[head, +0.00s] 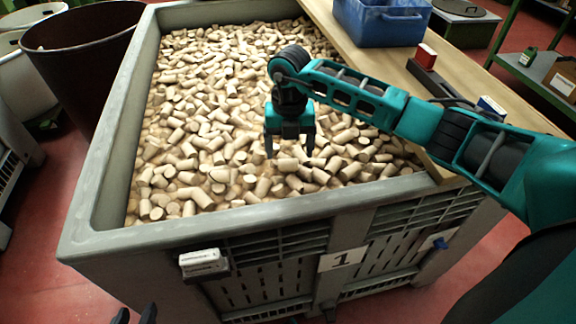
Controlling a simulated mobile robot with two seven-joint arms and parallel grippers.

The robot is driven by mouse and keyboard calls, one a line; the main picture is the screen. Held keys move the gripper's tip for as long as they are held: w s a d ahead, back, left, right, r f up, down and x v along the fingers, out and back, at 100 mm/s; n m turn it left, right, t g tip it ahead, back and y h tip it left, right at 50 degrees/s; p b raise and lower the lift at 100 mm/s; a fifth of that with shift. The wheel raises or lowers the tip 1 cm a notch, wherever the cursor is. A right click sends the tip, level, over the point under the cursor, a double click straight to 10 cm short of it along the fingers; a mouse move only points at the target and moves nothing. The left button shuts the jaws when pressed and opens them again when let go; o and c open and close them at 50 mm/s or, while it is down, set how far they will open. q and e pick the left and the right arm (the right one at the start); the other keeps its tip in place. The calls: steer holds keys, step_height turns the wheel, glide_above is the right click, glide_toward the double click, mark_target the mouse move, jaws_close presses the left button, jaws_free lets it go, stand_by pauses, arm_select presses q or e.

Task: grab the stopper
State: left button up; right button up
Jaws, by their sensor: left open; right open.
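Many tan cork stoppers (200,110) fill the large grey crate (98,200) in a loose heap. My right gripper (289,150) reaches in from the right and points down over the near part of the heap. Its two dark fingers are spread, with nothing held between them. A stopper (287,165) lies just below the fingertips; I cannot tell whether they touch it. My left gripper (135,315) shows only as two dark fingertips at the bottom edge, apart, in front of the crate and away from the corks. The rest of it is out of view.
The crate's raised rim surrounds the corks. A wooden board (455,75) lies across its right side, bearing a blue bin (385,25) and a red-topped block (425,56). A dark brown barrel (85,75) stands at the left. Red floor shows around.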

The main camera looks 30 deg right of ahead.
mark_target(288, 162)
step_height(288, 162, down, 4)
steer(key=shift+a+r+b, duration=0.1)
steer(key=shift+a+b, duration=0.05)
steer(key=shift+b, duration=0.25)
steer(key=shift+c, duration=0.4)
steer(key=c, duration=1)
